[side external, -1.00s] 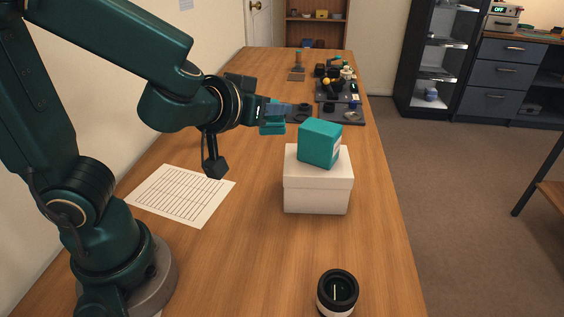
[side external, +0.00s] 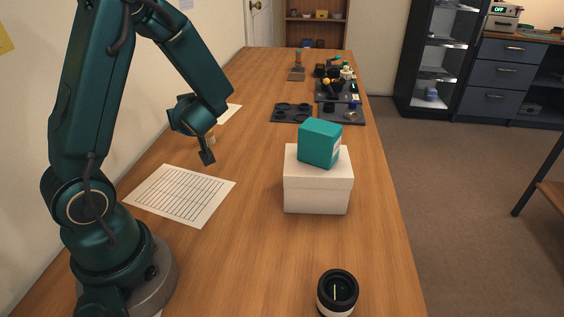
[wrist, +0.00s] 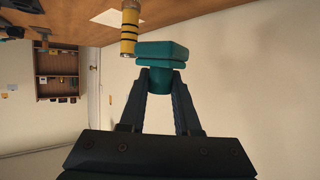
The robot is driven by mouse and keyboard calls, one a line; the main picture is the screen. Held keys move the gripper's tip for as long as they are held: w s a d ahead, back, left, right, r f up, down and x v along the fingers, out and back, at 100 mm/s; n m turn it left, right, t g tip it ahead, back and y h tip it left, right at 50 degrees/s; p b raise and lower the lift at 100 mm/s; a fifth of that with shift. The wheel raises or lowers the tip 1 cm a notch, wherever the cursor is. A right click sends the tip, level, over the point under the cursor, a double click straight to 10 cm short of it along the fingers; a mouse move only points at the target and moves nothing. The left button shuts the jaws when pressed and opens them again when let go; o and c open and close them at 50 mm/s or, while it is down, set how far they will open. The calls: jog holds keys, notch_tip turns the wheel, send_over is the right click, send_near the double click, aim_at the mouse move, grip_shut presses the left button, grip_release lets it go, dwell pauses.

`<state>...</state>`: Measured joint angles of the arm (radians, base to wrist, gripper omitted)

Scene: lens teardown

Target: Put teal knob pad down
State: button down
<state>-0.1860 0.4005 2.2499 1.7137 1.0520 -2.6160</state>
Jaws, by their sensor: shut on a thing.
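The teal knob pad (wrist: 162,50) is between the fingertips of my gripper (wrist: 160,82) in the wrist view. It has a wide, block-like top with a groove and a narrower teal part below, where the fingers close on it. It is held clear of the wall behind it; I cannot tell its height above the table.
A yellow-and-black striped cylinder (wrist: 129,30) appears close beside the pad in the wrist view. A teal box (side external: 320,143) sits on a white box (side external: 318,190). A black lens part (side external: 338,291) stands in front. Dark trays (side external: 292,113) lie farther back. A printed sheet (side external: 180,195) lies at left.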

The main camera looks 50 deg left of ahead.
jog(key=w+d+f, duration=0.1)
jog(key=w+f, duration=0.1)
jog(key=w, duration=0.1)
jog(key=w+d+f, duration=0.3)
jog(key=w+f, duration=0.1)
jog(key=w, duration=0.1)
jog(key=shift+w+d, duration=0.35)
jog(key=shift+f, duration=1.95)
jog(key=shift+f, duration=0.15)
jog(key=c, duration=0.6)
grip_release()
